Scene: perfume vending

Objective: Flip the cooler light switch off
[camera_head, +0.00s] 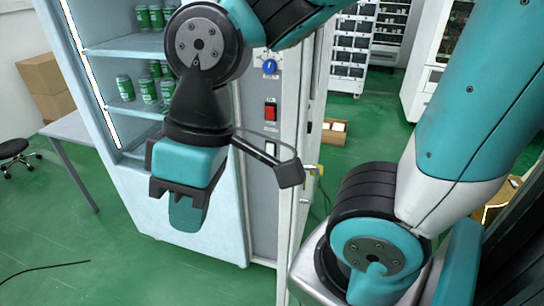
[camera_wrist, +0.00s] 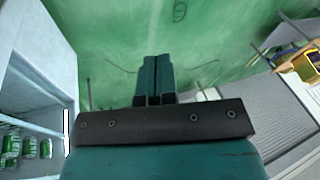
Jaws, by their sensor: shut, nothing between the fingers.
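The cooler (camera_head: 215,243) stands open-fronted at the left, with green cans on its shelves and a lit strip (camera_head: 90,75) down its left side. Its grey side panel (camera_head: 262,205) carries a blue knob (camera_head: 270,66), a red rocker switch (camera_head: 270,111) and a lower switch (camera_head: 270,148) partly behind my wrist bracket. The labels are too small to read. My gripper (camera_head: 187,215) points down in front of the cooler, left of and below the switches, touching none. Its fingers are together and empty in the wrist view (camera_wrist: 156,78). The switches are not clear in the wrist view.
A grey table (camera_head: 75,130) with cardboard boxes (camera_head: 45,85) stands at the left, near a black stool (camera_head: 14,150). An open box (camera_head: 333,132) lies on the floor behind the panel. The green floor in front of the cooler is mostly clear.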

